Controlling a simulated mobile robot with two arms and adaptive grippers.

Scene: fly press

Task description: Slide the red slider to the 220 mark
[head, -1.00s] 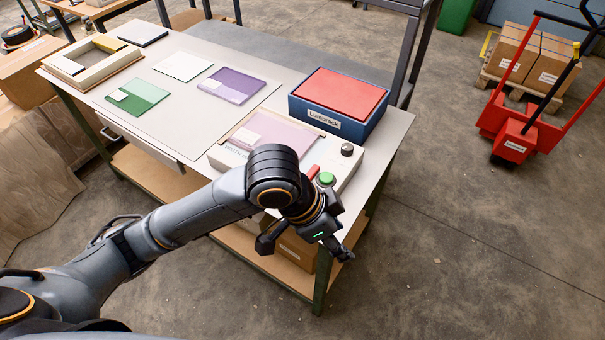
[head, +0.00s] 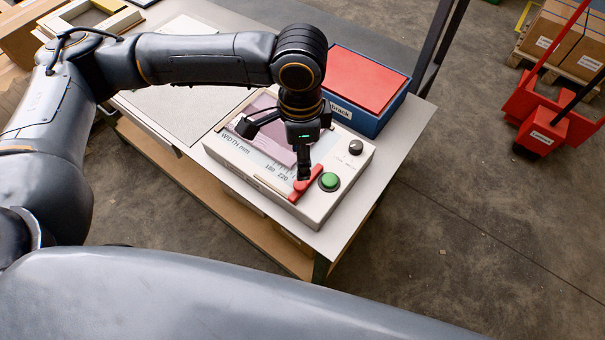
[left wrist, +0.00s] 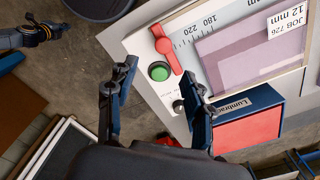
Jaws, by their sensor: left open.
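The red slider (head: 307,184) sits on the pale control box (head: 235,178) beside the printed "WIDTH mm" scale, at its 220 end. In the left wrist view the red slider (left wrist: 165,48) lies just beyond the "220" print (left wrist: 192,37), on the side away from "180". My left gripper (head: 277,153) is open above the box, one finger over or beside the slider; contact cannot be told. The left gripper (left wrist: 155,96) also shows open and empty in its wrist view. What seems to be my right gripper (left wrist: 38,33) is at that view's upper left, its jaws unclear.
A green button (head: 328,181) and a black knob (head: 355,147) are close to the slider. A purple sheet (head: 262,130) lies on the box. Behind stands a blue bin (head: 375,122) with a red top. Open floor lies right of the table.

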